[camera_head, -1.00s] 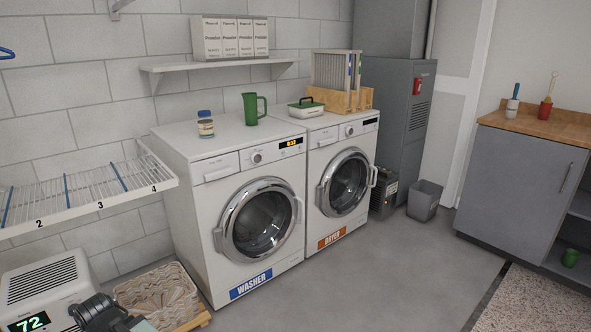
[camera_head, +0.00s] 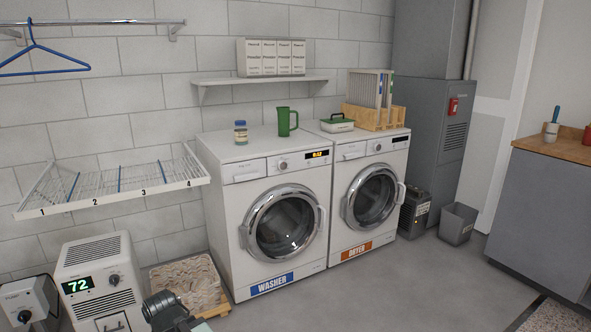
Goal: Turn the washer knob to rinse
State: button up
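The washer (camera_head: 228,212) is the left of two white front-loading machines against the block wall, with a blue WASHER label (camera_head: 272,283) at its base. Its knob (camera_head: 284,165) is a small round dial on the top panel, left of a lit amber display (camera_head: 317,155). The knob's marks are too small to read. The washer door is closed. A dark part of my arm (camera_head: 165,310) shows at the bottom edge, well in front of and below the washer knob. I cannot make out the fingers of my gripper.
The dryer (camera_head: 393,220) stands right of the washer. A wire rack (camera_head: 115,205) juts from the wall at left. A dehumidifier (camera_head: 98,270) and a basket (camera_head: 190,284) stand below it. A grey bin (camera_head: 457,224) is at right. Floor before the machines is clear.

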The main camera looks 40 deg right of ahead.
aim_at(282, 165)
jog(key=z, duration=0.4)
jog(key=i, duration=1)
jog(key=u, duration=0.05)
